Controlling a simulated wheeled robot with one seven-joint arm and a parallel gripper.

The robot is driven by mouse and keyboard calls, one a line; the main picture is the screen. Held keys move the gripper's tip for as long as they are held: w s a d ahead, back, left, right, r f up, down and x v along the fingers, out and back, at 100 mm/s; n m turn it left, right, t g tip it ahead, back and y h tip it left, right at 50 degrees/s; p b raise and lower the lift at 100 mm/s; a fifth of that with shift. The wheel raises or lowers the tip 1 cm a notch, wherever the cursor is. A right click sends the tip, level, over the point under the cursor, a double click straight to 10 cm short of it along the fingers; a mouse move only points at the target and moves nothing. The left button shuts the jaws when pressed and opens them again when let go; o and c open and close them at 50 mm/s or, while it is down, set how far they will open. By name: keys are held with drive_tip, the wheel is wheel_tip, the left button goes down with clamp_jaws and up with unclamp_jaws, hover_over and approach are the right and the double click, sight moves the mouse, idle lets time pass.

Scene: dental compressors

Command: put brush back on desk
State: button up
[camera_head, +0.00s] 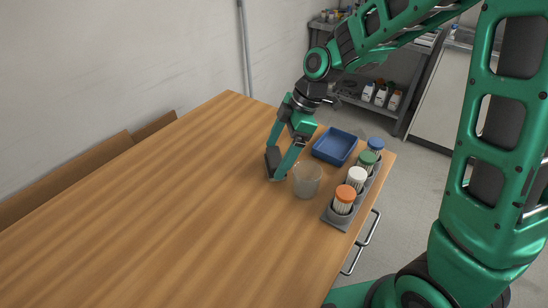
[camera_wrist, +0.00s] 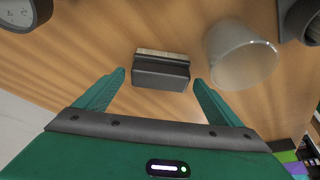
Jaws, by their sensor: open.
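The brush (camera_wrist: 160,75) is a dark grey block with a pale bristle strip along one side. In the wrist view it lies between and just ahead of my gripper's fingertips (camera_wrist: 160,79), with a small gap showing on each side. In the head view a dark block, seemingly the brush (camera_head: 272,157), is at my gripper's fingertips (camera_head: 273,162), low over the wooden desk (camera_head: 190,200). My gripper is open. Whether the brush touches the desk is hard to tell.
A clear cup (camera_head: 307,181) stands close right of my gripper and also shows in the wrist view (camera_wrist: 240,55). A blue tray (camera_head: 335,146) and a grey rack (camera_head: 340,216) with several capped bottles line the right edge. The desk's left side is clear.

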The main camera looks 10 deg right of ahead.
drive_tip(key=v, duration=1)
drive_tip(key=s+d+m, duration=0.2)
drive_tip(key=d+m, duration=0.1)
drive_tip(key=d, duration=0.2)
drive_tip(key=s+d+m+h, duration=0.1)
drive_tip(key=s+d+m, duration=0.2)
drive_tip(key=d+m, duration=0.1)
drive_tip(key=s+d+m+t+h, duration=0.1)
drive_tip(key=s+d+m, duration=0.2)
drive_tip(key=d, duration=0.3)
drive_tip(key=shift+s+d+f+m, duration=0.25)
drive_tip(key=shift+d+m, duration=0.1)
drive_tip(key=shift+m, duration=0.25)
drive_tip(key=s+d+f+m+h, duration=0.1)
drive_tip(key=s+d+m, duration=0.4)
drive_tip(key=s, duration=0.3)
drive_tip(key=s+d+f+m+g+h, duration=0.1)
drive_tip(key=s+d+m, duration=0.4)
drive_tip(key=s+m, duration=0.3)
drive_tip(key=shift+s+d+f, duration=0.15)
drive_tip(key=shift+s+d, duration=0.1)
drive_tip(key=shift+s, duration=0.05)
